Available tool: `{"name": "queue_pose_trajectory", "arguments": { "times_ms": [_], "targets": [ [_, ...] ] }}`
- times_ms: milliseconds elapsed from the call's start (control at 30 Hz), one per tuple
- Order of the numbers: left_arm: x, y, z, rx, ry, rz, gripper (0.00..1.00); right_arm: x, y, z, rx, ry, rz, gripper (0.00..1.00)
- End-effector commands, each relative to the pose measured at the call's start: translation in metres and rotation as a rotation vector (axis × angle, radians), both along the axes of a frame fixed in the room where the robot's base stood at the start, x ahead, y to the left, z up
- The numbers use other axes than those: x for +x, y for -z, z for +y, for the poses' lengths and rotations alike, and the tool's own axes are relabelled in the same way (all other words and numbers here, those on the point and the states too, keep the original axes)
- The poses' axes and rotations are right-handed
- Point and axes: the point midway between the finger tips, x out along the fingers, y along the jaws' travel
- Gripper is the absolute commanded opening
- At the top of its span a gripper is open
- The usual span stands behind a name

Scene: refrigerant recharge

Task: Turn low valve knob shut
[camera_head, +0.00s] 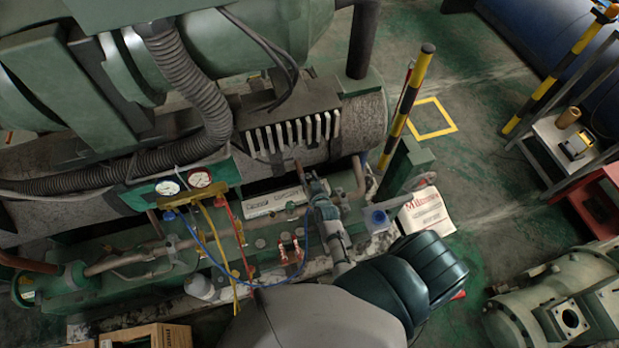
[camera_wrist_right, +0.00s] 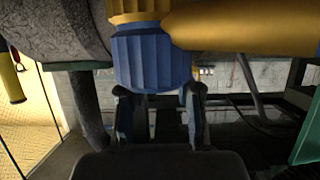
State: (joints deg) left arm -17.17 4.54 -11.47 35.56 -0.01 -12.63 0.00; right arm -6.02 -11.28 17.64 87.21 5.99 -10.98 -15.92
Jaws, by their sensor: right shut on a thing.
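My right gripper (camera_head: 309,181) reaches in from the bottom right over the green machine, in front of the big grey cylinder. In the right wrist view its two dark fingers (camera_wrist_right: 160,92) are shut on the lower end of a ribbed blue knob (camera_wrist_right: 150,60), one on each side. The knob sits below a yellow body (camera_wrist_right: 240,27) that runs off to the right. In the head view I cannot make out this knob behind the gripper. A blue hose (camera_head: 215,258) runs from the gauge manifold (camera_head: 190,199) towards the gripper. My left gripper is not in view.
Two gauges (camera_head: 200,177) stand left of the gripper, with red and yellow hoses hanging below. The grey cylinder (camera_head: 362,125) lies close behind. A yellow-black post (camera_head: 408,105) stands to the right. Green floor is open beyond.

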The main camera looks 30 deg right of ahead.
Motion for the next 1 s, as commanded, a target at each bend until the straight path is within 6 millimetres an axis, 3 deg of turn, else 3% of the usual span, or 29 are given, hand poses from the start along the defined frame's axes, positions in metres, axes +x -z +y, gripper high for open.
{"name": "queue_pose_trajectory", "arguments": {
  "times_ms": [67, 100, 200, 567, 667, 1000],
  "targets": [
    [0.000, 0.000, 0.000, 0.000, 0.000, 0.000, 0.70, 0.002, -0.004, -0.001, -0.003, 0.001, -0.009, 0.00],
    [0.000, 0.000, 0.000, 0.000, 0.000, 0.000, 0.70, 0.002, -0.004, -0.001, -0.003, 0.001, -0.009, 0.36],
    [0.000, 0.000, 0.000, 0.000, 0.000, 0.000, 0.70, 0.002, -0.003, -0.001, -0.002, 0.000, -0.008, 0.60],
    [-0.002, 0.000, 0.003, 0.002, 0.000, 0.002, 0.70, -0.003, -0.002, 0.001, 0.000, -0.001, -0.002, 0.60],
    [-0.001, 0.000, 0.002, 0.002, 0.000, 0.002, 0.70, -0.015, -0.006, 0.004, 0.000, -0.001, -0.001, 0.60],
    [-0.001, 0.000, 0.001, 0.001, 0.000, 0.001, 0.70, -0.081, -0.034, 0.020, 0.000, 0.000, -0.002, 0.60]
  ]
}}
